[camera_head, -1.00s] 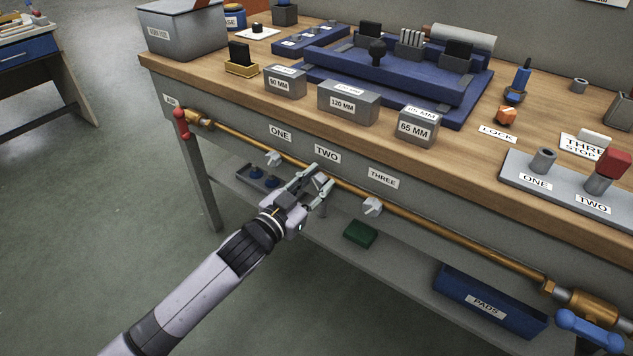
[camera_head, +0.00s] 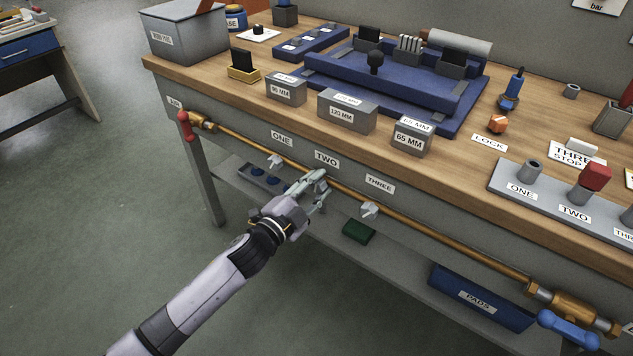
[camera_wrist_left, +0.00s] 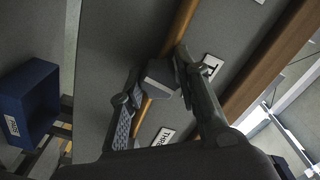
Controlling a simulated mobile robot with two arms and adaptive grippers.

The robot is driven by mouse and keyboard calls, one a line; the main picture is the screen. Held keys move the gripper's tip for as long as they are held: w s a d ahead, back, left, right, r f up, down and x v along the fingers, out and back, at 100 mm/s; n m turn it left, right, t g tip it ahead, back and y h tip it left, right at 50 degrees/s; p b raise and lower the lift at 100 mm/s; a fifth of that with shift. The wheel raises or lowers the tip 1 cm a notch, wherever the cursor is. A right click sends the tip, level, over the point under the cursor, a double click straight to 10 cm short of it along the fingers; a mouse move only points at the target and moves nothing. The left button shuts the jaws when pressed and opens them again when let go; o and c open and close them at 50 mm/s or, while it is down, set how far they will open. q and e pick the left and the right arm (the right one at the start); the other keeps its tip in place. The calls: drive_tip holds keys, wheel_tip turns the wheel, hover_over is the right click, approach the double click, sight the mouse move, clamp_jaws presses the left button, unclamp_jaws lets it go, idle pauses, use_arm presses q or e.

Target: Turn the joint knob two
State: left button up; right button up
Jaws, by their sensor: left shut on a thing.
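The copper pipe (camera_head: 410,216) runs along the bench front with small knobs under the labels ONE, TWO and THREE. My left gripper (camera_head: 318,182) is at the pipe below the TWO label (camera_head: 327,160) and hides the knob there in the head view. In the left wrist view, the grey knob two (camera_wrist_left: 160,76) sits between the fingers of my left gripper (camera_wrist_left: 154,85), which is shut on it. Knob one (camera_head: 275,161) and knob three (camera_head: 369,209) stand free on either side. My right gripper is not in view.
A red-handled valve (camera_head: 187,125) is at the pipe's left end and a blue-handled valve (camera_head: 568,328) at its right end. The lower shelf holds a green block (camera_head: 358,232) and a blue PADS bin (camera_head: 480,298). The bench top above is crowded.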

use_arm(q)
drive_tip(key=shift+m+p, duration=0.35)
drive_tip(key=shift+m, duration=1.25)
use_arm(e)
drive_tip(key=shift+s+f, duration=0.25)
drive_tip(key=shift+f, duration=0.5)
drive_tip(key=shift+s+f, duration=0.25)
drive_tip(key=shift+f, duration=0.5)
use_arm(q)
drive_tip(key=shift+f, duration=0.1)
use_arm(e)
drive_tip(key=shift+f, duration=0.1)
use_arm(q)
drive_tip(key=o, duration=1.2)
drive_tip(key=v, duration=1.2)
